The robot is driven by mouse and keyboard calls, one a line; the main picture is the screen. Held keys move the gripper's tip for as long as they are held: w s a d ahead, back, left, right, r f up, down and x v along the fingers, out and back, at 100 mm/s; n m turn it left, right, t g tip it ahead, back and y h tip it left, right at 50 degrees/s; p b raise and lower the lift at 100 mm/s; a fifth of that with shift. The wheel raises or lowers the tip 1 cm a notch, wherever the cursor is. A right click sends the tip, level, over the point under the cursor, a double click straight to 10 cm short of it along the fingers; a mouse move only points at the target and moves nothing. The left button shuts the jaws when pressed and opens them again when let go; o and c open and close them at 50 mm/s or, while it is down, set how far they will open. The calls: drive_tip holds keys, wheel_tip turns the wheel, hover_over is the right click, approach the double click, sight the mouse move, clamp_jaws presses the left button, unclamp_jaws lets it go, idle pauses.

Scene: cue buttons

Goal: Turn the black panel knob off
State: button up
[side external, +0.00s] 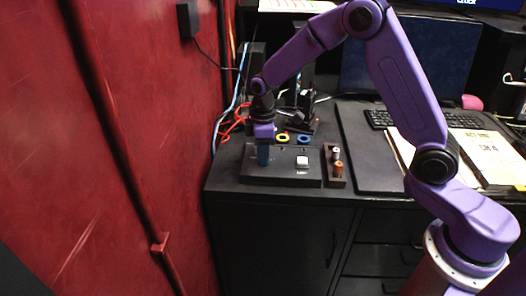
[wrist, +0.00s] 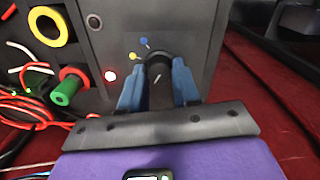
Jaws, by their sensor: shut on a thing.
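The black knob (wrist: 157,68) sits on the dark panel (wrist: 190,30) in the wrist view, with a light pointer line on its face. A blue dot and a yellow dot mark the panel beside it. My gripper (wrist: 158,88) has its two blue fingers on either side of the knob and is shut on it. In the side external view, the panel (side external: 290,178) lies on the desk, and my gripper (side external: 263,155) reaches down to its left part. The knob is hidden there behind the fingers.
Yellow (side external: 283,138) and blue (side external: 304,139) rings lie behind.

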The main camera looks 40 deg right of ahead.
drive_tip(key=o, duration=1.1)
drive_tip(key=shift+c, duration=0.2)
drive_tip(key=shift+r, duration=0.1)
wheel_tip(320, 180, up, 17)
drive_tip(key=shift+r, duration=0.2)
drive_tip(key=s+a+f+n, duration=0.1)
drive_tip(key=s, duration=0.8)
drive_tip(key=s+a+f, duration=0.1)
drive_tip(key=s+f, duration=0.1)
drive_tip(key=s, duration=0.6)
drive_tip(key=s+d+f, duration=0.2)
drive_tip(key=s+d, duration=0.1)
drive_tip(key=s, duration=0.5)
drive_tip(key=s+d+f, duration=0.2)
drive_tip(key=s+d, duration=0.1)
drive_tip(key=s, duration=0.6)
drive_tip(key=shift+d+f+n, duration=0.25)
drive_tip(key=shift+f+n, duration=0.05)
drive_tip(key=shift+n, duration=0.1)
